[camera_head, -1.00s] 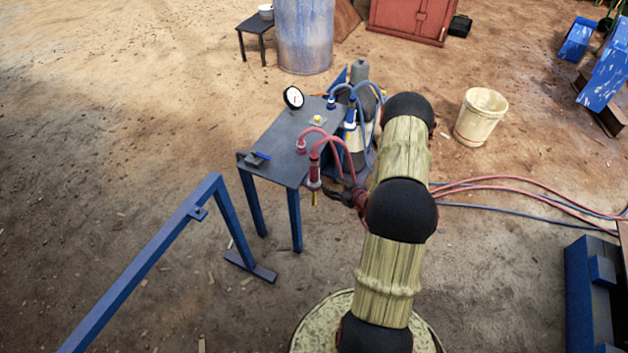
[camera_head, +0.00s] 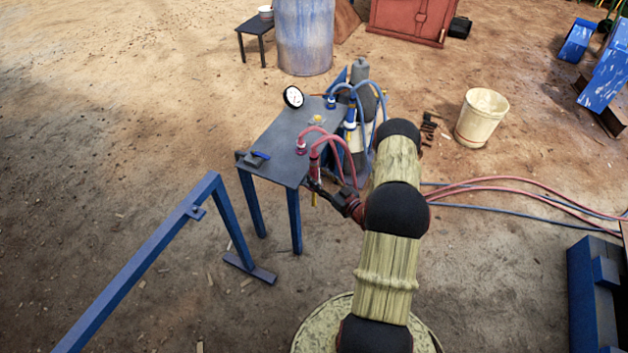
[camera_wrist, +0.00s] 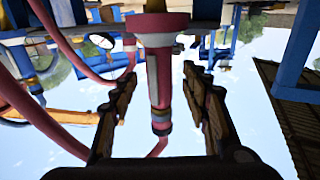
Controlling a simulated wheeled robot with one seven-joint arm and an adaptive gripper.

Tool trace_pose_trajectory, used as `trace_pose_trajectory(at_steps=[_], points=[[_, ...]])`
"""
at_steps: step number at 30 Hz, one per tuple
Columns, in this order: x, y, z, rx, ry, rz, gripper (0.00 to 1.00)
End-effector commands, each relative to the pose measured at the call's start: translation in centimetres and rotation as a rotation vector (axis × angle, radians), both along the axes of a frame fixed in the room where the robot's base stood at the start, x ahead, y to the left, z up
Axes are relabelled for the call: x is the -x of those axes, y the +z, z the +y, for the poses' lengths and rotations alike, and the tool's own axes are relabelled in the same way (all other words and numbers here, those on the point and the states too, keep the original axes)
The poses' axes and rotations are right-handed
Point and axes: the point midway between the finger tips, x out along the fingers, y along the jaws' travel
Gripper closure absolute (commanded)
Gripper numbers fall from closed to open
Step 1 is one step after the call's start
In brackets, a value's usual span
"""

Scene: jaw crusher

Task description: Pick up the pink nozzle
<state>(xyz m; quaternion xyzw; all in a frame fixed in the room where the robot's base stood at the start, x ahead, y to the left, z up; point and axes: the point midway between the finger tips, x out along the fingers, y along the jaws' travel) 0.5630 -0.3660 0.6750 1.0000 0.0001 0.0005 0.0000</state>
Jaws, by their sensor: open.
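The pink nozzle (camera_wrist: 158,75) hangs at the table's front edge, with a pink hose at one end. In the wrist view it stands lengthwise between the two fingers of my gripper (camera_wrist: 160,82), with a visible gap on each side. My gripper is open. In the head view the nozzle (camera_head: 314,163) is at the front right corner of the small table, and my gripper (camera_head: 318,188) is against its lower part, partly covering it. I cannot tell from the head view whether they touch.
The grey table (camera_head: 270,150) on blue legs bears a gauge (camera_head: 293,97) and a blue-handled item (camera_head: 258,156). A second pink hose fitting (camera_head: 301,147) stands close by. Gas bottles (camera_head: 360,72) with blue hoses are behind. A blue rail (camera_head: 140,265) stands at left.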

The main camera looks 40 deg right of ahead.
Motion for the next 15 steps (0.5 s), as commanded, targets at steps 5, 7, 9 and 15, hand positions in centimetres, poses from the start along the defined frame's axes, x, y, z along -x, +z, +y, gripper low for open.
trace_pose_trajectory(at_steps=[5,7,9,15], points=[[-2.7,-0.3,0.1,0.001,0.003,0.001,0.54],[-3.2,-0.2,0.0,0.000,0.001,0.001,0.54],[-3.3,-0.1,-0.1,0.000,0.000,0.001,0.54],[-3.2,0.0,-0.1,0.000,0.000,0.001,0.57]])
